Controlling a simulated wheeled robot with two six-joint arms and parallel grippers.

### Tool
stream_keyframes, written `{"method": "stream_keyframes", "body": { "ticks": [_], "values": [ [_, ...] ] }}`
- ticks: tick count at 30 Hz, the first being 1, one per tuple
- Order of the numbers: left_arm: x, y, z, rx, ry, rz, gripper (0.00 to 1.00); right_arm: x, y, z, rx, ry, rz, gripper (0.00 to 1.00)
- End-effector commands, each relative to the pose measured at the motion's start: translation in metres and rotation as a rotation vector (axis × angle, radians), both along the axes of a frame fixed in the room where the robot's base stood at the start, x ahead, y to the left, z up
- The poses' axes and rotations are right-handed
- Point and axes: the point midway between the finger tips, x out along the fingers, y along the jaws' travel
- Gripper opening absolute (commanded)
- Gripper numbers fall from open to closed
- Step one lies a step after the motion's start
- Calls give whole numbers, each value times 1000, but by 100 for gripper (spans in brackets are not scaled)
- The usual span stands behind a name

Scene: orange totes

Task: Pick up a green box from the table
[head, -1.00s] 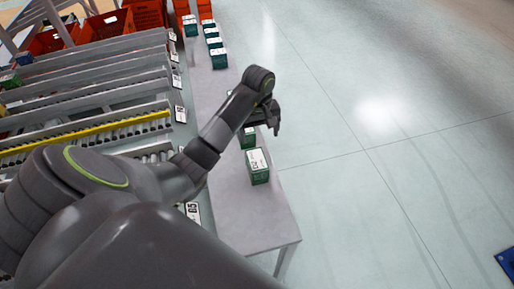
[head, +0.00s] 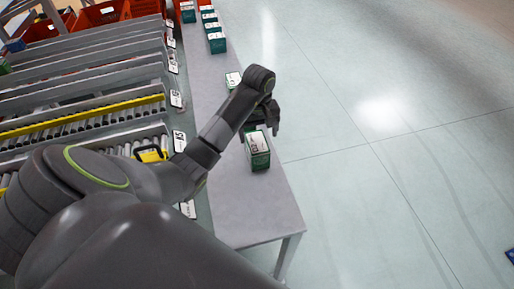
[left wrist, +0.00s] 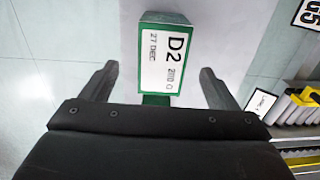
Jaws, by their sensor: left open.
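A green box with a white top label (head: 258,154) stands on the grey table, just in front of my left gripper (head: 272,118) in the head view. My left gripper is open and empty, its jaws above the table near this box. In the left wrist view, a green box labelled D2 (left wrist: 165,62) lies ahead of the open fingers (left wrist: 157,78), roughly centred between them. I cannot tell how far above it the fingers are. My right gripper is not seen.
Several more green boxes (head: 216,42) stand along the far end of the narrow table (head: 245,215). Roller conveyor lanes (head: 75,122) with small labels run along its left side. Orange totes (head: 100,14) stand at the far left.

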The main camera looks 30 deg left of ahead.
Motion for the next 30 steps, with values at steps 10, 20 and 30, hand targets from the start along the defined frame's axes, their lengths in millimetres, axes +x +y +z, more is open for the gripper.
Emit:
{"method": "stream_keyframes", "body": {
  "ticks": [10, 20, 30],
  "values": [
    [0, 0, -30, 0, 0, 0, 82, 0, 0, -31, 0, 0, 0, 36],
    [0, 6, -61, -1, 6, 2, 82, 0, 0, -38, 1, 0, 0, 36],
    [1, 6, -80, 1, -1, -1, 82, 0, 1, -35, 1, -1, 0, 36]
  ]
}}
